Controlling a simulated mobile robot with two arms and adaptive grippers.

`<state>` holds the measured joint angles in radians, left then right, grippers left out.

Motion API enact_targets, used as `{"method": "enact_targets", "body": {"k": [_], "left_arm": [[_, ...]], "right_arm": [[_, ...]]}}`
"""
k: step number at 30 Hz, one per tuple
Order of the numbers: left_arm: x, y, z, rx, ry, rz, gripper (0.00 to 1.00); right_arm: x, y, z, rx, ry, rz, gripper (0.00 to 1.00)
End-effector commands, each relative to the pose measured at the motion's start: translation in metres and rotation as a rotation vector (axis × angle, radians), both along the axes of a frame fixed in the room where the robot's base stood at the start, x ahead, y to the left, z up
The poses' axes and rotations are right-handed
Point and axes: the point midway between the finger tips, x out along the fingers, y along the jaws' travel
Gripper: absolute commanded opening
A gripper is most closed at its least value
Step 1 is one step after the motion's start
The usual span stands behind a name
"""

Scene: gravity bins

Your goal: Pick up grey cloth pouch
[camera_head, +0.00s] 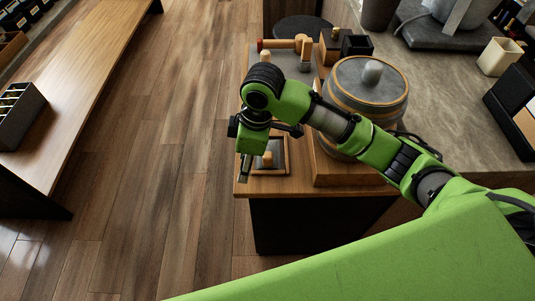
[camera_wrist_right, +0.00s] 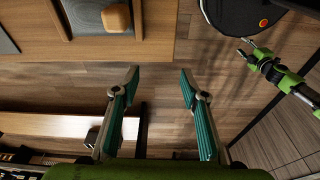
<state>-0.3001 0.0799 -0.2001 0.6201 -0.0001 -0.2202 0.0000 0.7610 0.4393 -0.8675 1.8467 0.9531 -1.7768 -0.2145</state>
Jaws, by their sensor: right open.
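I cannot make out a grey cloth pouch in either view. My right arm reaches across the head view, and its gripper (camera_head: 244,170) points down at the left edge of the wooden counter. In the right wrist view this gripper (camera_wrist_right: 158,75) is open and empty, its two fingers well apart over the floor. A small tan block (camera_wrist_right: 116,18) sits on a grey-based tray on the counter, ahead and left of the fingers. A green arm that looks like my left one shows at the right, its gripper (camera_wrist_right: 249,48) small and far off.
The wooden counter (camera_head: 243,186) carries a round wooden barrel (camera_head: 384,105) with a grey lid, close behind my arm. A dark box (camera_head: 357,45) stands at the back. A long wooden bench (camera_head: 85,75) with a dark bin (camera_head: 18,118) is at left. The floor between is clear.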

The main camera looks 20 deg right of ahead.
Motion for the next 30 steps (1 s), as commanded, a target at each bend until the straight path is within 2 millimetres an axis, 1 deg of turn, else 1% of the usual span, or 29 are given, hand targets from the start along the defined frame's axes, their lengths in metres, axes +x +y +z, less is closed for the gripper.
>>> {"method": "enact_targets", "body": {"k": [1, 6, 9, 13, 15, 17, 24, 27, 30], "left_arm": [[0.0, 0.0, 0.0, 0.0, 0.0, 0.0, 0.4], [0.0, 0.0, 0.0, 0.0, 0.0, 0.0, 0.4], [0.0, 0.0, 0.0, 0.0, 0.0, 0.0, 0.4], [0.0, 0.0, 0.0, 0.0, 0.0, 0.0, 0.4], [0.0, 0.0, 0.001, 0.0, 0.0, 0.0, 0.4], [0.0, 0.0, 0.002, 0.0, 0.0, 0.0, 0.4], [0.0, 0.0, 0.007, 0.0, 0.0, 0.0, 0.4], [0.0, 0.0, 0.009, 0.0, 0.0, 0.0, 0.4], [0.0, 0.0, 0.009, 0.0, 0.0, 0.0, 0.4]], "right_arm": [[0.013, -0.012, 0.014, -0.039, -0.003, 0.015, 0.4], [0.034, -0.045, 0.049, -0.135, 0.026, 0.05, 0.4], [0.041, -0.058, 0.064, -0.166, 0.039, 0.055, 0.4], [0.044, -0.066, 0.072, -0.185, 0.052, 0.055, 0.4], [0.045, -0.068, 0.069, -0.187, 0.055, 0.056, 0.4], [0.044, -0.068, 0.06, -0.188, 0.058, 0.056, 0.4], [0.043, -0.068, 0.013, -0.186, 0.057, 0.055, 0.4], [0.044, -0.067, -0.001, -0.185, 0.055, 0.056, 0.4], [0.044, -0.067, -0.009, -0.185, 0.053, 0.056, 0.4]]}}
